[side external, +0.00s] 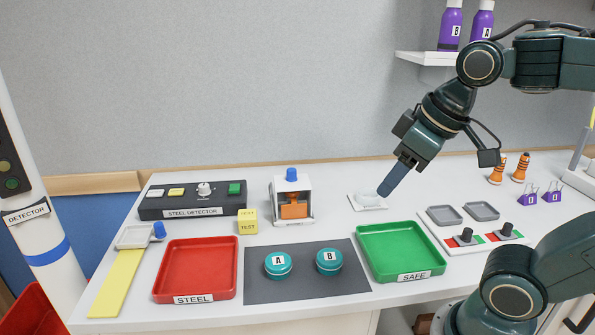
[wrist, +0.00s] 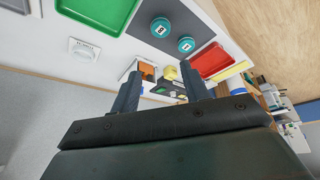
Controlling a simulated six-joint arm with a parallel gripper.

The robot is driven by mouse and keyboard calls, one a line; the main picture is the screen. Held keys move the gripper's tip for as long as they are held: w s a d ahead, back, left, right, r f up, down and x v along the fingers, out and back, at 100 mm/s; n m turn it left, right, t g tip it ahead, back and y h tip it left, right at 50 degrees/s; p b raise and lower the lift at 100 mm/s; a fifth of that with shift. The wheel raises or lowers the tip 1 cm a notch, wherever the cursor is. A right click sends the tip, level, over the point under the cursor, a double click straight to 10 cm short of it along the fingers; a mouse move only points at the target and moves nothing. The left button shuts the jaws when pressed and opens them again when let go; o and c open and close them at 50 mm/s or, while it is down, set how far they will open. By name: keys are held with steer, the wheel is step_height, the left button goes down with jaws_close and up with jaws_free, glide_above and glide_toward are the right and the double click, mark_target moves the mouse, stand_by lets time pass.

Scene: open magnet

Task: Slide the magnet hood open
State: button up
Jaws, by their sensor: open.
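The magnet hood (side external: 277,189) is a small white housing with a blue knob (side external: 291,175) on top, standing at the back middle of the table. An orange block (side external: 293,208) shows inside it. In the wrist view the orange block (wrist: 147,72) lies beyond my fingers, with part of the housing hidden by the left finger. My gripper (side external: 388,191) is open and empty, tilted down to the left. It is in the air to the right of the hood, apart from it. Its two spread fingers (wrist: 160,70) show in the wrist view.
A steel detector box (side external: 175,213) and yellow test cube (side external: 247,221) stand left of the hood. In front are a red tray (side external: 195,296), a dark mat (side external: 300,292) with teal tins A and B, and a green tray (side external: 400,252). A small white plate (side external: 368,201) lies near my fingertips.

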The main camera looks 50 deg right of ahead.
steer(key=w+d+r+n+g, duration=0.1)
steer(key=w+d+r+n, duration=0.1)
steer(key=w+r, duration=0.5)
steer(key=n+g, duration=0.4)
steer(key=n, duration=0.2)
glide_above(292, 169)
step_height(292, 169, down, 6)
steer(key=shift+a+f, duration=0.1)
steer(key=shift+f, duration=0.05)
steer(key=shift+f, duration=6.8)
jaws_close()
